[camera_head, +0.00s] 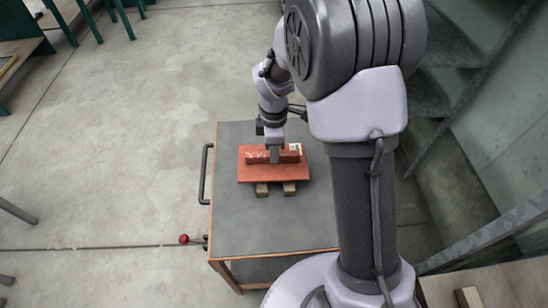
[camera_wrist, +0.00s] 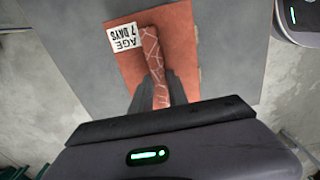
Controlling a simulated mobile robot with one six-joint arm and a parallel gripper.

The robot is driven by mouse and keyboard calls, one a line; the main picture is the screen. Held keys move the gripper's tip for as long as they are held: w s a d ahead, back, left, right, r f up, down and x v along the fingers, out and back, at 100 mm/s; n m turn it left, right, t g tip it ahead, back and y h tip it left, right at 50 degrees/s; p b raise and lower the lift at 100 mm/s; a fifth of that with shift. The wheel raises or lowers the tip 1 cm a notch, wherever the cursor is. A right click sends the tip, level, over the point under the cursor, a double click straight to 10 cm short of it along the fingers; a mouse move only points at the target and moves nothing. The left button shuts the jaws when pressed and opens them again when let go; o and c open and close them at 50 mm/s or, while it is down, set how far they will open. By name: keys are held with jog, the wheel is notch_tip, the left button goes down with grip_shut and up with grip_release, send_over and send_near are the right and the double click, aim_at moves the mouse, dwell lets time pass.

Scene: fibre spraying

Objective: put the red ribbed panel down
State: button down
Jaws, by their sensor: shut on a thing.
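The red ribbed panel (camera_head: 262,174) is a flat red-orange plate with one raised rib across it. It is over the grey cart top (camera_head: 235,220), at two wooden blocks (camera_head: 275,189) whose ends show under its near edge. I cannot tell whether it touches them. My gripper (camera_head: 274,154) points down and is shut on the rib. In the wrist view the dark fingers (camera_wrist: 163,93) straddle the rib, which has pale crack-like lines. A white label reading "AGE 7 DAYS" (camera_wrist: 125,38) lies on the panel beside the rib.
The cart has a black handle (camera_head: 204,174) at its left and a red knob (camera_head: 184,239) near its front left. Its top is clear around the panel. Green-legged tables (camera_head: 75,20) stand at the far left. A brown surface with a small block (camera_head: 468,297) is at the lower right.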

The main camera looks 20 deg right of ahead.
jog(key=shift+f+b, duration=0.45)
jog(key=shift+f, duration=1)
jog(key=c, duration=1.3)
grip_release()
jog(key=s+a+r+m+t+p, duration=0.1)
jog(key=s+r+m+p, duration=0.15)
jog(key=r, duration=0.75)
jog(key=s+r+m+t+p, duration=0.1)
jog(key=s+r+m+p, duration=0.15)
jog(key=r, duration=0.75)
jog(key=s+a+r+m+t, duration=0.1)
jog(key=s+r+m, duration=0.1)
jog(key=s+m, duration=0.3)
jog(key=s+a+r+m+t+y, duration=0.1)
jog(key=s+r+m, duration=0.2)
jog(key=s+m, duration=0.2)
jog(key=s+a+r+m+t+y, duration=0.1)
jog(key=s+r+m, duration=0.1)
jog(key=s+m, duration=0.2)
jog(key=shift+s+r+m+t, duration=0.15)
jog(key=shift+s+m+t, duration=0.05)
jog(key=shift+s, duration=0.4)
jog(key=shift+s+r+m+t, duration=0.1)
jog(key=shift+s+m+t, duration=0.1)
jog(key=shift+s, duration=0.4)
